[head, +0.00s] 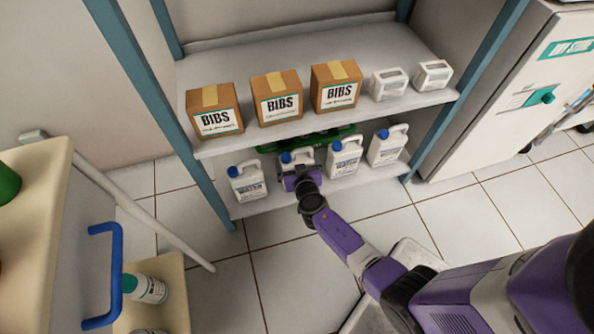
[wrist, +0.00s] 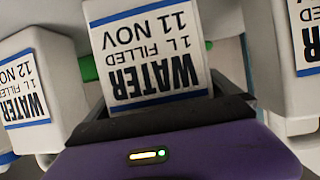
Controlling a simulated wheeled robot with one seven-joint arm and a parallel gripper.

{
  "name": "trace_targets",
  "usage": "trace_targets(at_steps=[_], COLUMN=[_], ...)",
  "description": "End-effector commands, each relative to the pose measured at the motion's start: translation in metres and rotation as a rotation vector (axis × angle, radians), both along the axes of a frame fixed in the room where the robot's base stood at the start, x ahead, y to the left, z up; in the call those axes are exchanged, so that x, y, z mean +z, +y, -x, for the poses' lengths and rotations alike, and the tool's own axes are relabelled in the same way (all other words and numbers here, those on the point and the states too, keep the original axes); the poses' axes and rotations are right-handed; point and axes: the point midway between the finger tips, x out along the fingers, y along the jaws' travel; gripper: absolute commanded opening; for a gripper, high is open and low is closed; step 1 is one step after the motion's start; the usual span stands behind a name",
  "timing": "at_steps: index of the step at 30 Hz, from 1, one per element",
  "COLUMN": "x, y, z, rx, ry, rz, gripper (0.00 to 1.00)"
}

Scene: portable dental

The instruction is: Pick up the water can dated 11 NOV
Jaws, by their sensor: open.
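The water can dated 11 NOV (wrist: 150,50) fills the middle of the wrist view, its white label upside down with blue bands. In the head view this can (head: 297,157) is second from the left on the lower shelf, mostly hidden behind my gripper (head: 303,180). My gripper (wrist: 172,108) is open in front of the can, with the can's label face at the dark jaws. I cannot tell whether the jaws touch it or how deep it sits between them.
The can dated 12 NOV (wrist: 20,90) and another can (wrist: 285,60) stand close on either side. The upper shelf (head: 250,141) with BIBS boxes (head: 277,97) overhangs the cans. A green object (head: 325,139) lies behind them. A blue post (head: 150,95) stands left.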

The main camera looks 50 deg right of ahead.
Motion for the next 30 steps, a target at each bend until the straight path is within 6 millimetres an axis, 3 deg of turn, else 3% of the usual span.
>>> trace_targets(at_steps=[7,8,19,30], x=[-0.001,-0.001,-0.001,0.011], y=[-0.001,-0.001,-0.001,-0.002], z=[-0.002,-0.002,-0.001,-0.003], rx=[0.001,0.001,0.0,0.001], ry=[0.0,0.0,0.0,-0.006], rz=[0.0,0.0,0.0,0.003], gripper=[1.0,0.96,0.23,0.23])
